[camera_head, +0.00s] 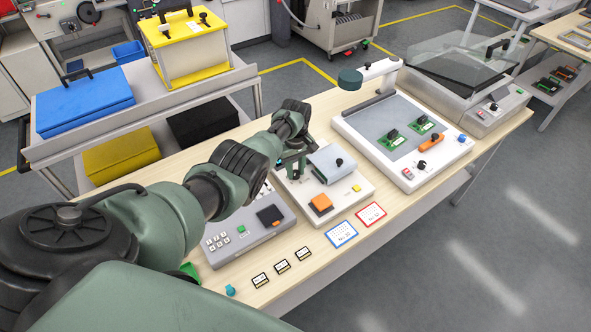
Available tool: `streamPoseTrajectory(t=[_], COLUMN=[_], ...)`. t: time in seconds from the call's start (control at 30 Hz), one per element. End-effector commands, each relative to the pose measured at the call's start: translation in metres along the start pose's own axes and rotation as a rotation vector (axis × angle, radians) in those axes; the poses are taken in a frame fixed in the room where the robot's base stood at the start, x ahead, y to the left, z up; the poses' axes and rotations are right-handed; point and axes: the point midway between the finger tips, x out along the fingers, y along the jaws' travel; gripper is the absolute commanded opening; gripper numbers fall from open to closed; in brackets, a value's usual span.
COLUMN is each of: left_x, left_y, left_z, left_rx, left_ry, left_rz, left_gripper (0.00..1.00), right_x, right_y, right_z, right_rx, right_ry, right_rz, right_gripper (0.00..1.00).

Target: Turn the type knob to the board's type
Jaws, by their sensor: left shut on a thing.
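My left gripper (291,166) reaches down at the back left of a white device (340,190) on the bench. It is shut on a small part there, which the fingers mostly hide; its place fits a knob, but I cannot read its setting. Two green boards (395,138) lie on the white station (360,133) to the right. Their type markings are too small to read. My right gripper is not in view.
A grey keypad unit (242,249) stands left of the device, partly under my arm. A blue-edged card (341,234), a red-edged card (371,214) and small black labels (282,267) lie in front. A lidded machine (465,85) stands right; a trolley with a blue box (84,100) stands behind.

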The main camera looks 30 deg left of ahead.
Motion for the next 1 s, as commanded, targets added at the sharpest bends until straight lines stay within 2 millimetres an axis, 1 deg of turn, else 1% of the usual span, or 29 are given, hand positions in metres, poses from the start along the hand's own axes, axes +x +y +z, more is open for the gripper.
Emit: streamPoseTrajectory(t=[1.0], left_x=[0.0021], left_y=[-0.0004], left_z=[0.0009], left_rx=[0.967], left_ry=[-0.001], left_rz=[-0.003], left_gripper=[0.00], right_x=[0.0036], right_y=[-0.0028], right_z=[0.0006], right_rx=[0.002], right_ry=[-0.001], right_rz=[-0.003], right_gripper=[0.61])
